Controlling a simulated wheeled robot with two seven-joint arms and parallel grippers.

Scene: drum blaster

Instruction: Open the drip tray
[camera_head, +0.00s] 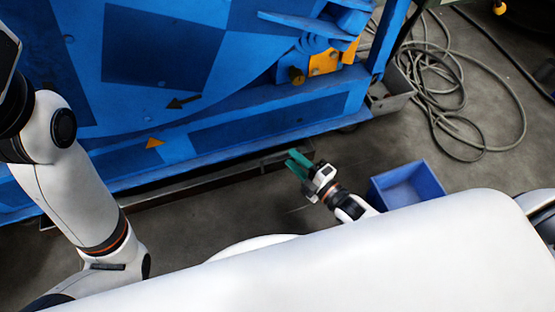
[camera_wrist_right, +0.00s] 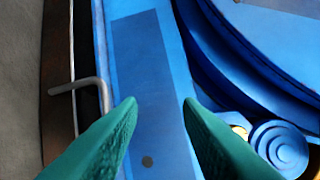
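The drip tray (camera_head: 205,183) is a long, dark, low tray under the lower edge of the blue machine in the head view. Its dark edge (camera_wrist_right: 56,50) runs down the left of the right wrist view, with a bent grey metal handle (camera_wrist_right: 78,86) on it. My right gripper (camera_head: 295,160), with green fingers, is near the tray's right end. In the right wrist view the gripper (camera_wrist_right: 160,104) is open and empty, its fingers over the blue panel, with the handle left of them. My left arm rises at the left; its gripper is out of view.
The blue machine (camera_head: 240,135) fills the top of the head view. A blue bin (camera_head: 408,186) stands on the floor right of my right gripper. A coiled grey hose (camera_head: 440,85) lies at the upper right. Some grey floor in front of the tray is clear.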

